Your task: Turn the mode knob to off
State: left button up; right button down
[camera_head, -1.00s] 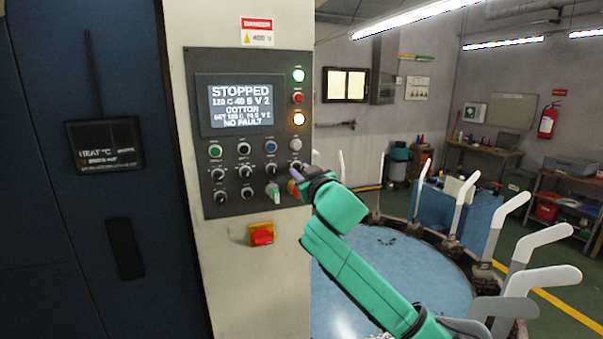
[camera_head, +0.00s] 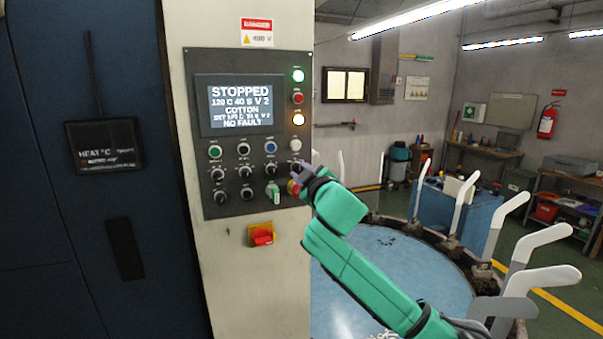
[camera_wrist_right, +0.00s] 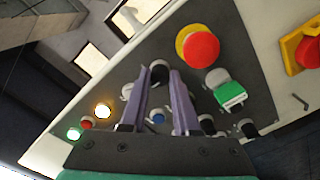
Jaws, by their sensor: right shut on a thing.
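The control panel (camera_head: 206,178) on the pale cabinet carries rows of buttons and black knobs. My right gripper (camera_head: 294,174) is at the panel's right edge, in front of the knob row, and covers the knob there. In the right wrist view its two purple fingers (camera_wrist_right: 161,77) are shut on a black knob (camera_wrist_right: 159,70), one finger on each side. The knob's label and pointer cannot be read, so its setting cannot be told. The screen (camera_head: 236,103) reads STOPPED and NO FAULT. My left gripper is not in view.
A red emergency button (camera_wrist_right: 201,48) and a green-and-white key tag (camera_wrist_right: 230,93) sit close to the fingers. A red-and-yellow switch (camera_head: 262,236) is below the panel. A round blue table (camera_head: 395,262) with upright white forms (camera_head: 458,205) stands to the right.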

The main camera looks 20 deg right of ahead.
jog(key=c, duration=0.7)
grip_release()
jog(key=shift+o, duration=0.2)
jog(key=shift+s+f+b, duration=0.1)
jog(key=shift+s+b, duration=0.2)
jog(key=s+b, duration=0.6)
jog(key=s, duration=0.8)
jog(key=shift+d, duration=0.45)
